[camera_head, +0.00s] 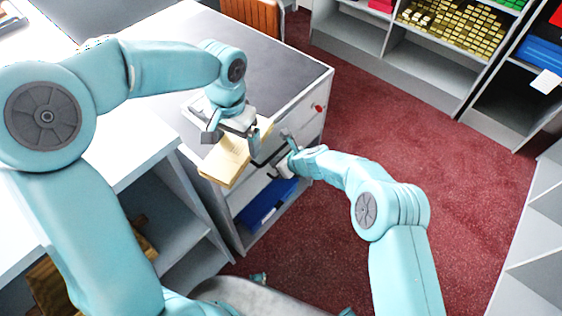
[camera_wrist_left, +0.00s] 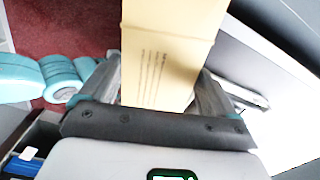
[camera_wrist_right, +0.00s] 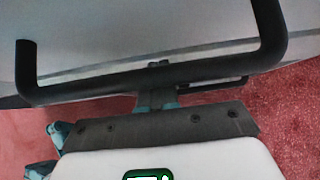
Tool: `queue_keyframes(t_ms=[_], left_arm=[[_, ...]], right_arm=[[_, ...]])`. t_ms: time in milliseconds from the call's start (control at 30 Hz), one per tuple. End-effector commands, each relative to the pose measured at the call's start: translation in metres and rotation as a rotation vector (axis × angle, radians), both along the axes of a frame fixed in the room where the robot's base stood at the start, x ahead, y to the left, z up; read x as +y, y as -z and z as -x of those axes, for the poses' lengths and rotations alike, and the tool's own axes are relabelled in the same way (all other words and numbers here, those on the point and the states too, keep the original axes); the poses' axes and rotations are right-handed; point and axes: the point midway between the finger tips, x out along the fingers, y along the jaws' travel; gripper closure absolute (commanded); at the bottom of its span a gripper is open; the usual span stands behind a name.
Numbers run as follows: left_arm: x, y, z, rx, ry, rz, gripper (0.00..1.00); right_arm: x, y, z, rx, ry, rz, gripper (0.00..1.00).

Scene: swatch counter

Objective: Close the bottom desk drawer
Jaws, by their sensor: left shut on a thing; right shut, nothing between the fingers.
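My right gripper (camera_head: 283,168) is shut and empty beside the desk front. In the right wrist view, a black bar handle (camera_wrist_right: 205,72) runs just before its fingers (camera_wrist_right: 157,97); contact is unclear.
A white counter (camera_head: 130,150) with open shelves stands on the left. Shelving (camera_head: 425,72) with yellow blocks and blue items lines the back right. A brown slatted thing (camera_head: 252,15) is behind the desk. The red carpet (camera_head: 440,150) to the right is clear.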

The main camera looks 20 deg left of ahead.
Motion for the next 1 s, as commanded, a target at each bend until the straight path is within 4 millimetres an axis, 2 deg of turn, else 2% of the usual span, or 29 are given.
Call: queue_keyframes(t_ms=[767,1000], left_arm=[[-0.005,0.001,0.001,0.000,0.001,0.000,0.42],[-0.006,0.005,0.003,0.000,0.002,0.000,0.42]], right_arm=[[0.000,-0.002,0.000,-0.003,-0.001,-0.005,1.00],[-0.016,-0.002,-0.005,-0.003,0.000,-0.005,1.00]])
